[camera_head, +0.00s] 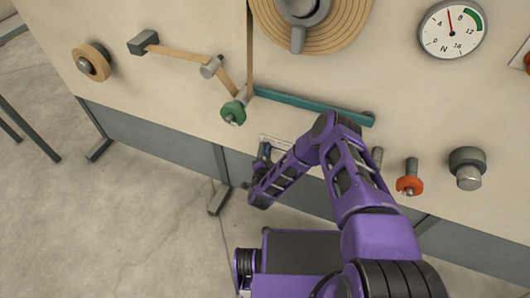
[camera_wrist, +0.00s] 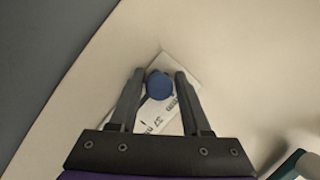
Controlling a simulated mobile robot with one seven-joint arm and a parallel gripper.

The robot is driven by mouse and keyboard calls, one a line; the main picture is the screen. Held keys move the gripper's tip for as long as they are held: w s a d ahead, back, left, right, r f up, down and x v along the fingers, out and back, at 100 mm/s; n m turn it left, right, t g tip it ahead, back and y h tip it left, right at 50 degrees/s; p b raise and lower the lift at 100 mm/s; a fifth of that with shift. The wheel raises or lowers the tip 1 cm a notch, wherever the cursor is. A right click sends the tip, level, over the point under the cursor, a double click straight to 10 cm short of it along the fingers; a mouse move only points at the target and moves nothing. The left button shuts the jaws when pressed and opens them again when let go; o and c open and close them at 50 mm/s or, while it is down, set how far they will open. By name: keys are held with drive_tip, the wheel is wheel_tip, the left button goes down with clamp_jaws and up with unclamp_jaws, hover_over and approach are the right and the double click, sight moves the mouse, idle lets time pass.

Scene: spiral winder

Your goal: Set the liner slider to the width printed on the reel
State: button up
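The blue slider knob (camera_wrist: 160,86) stands in front of a white printed scale plate (camera_wrist: 158,117) in the wrist view; the print is too small to read surely. My gripper (camera_wrist: 160,75) has one finger on each side of the knob, very close to it; I cannot tell whether both touch. In the head view my gripper (camera_head: 264,150) is at the panel's lower edge, beside the white plate (camera_head: 279,141), which my arm partly hides. A large tan wound reel (camera_head: 345,25) is cut off at the top; I see no legible width on it.
A teal bar (camera_head: 310,106) runs just above my arm. A green roller (camera_head: 233,112) is to its left, an orange knob (camera_head: 409,185) and a dark grey knob (camera_head: 467,168) to the right. A dial (camera_head: 452,31) is at upper right. Open floor lies below left.

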clamp_jaws()
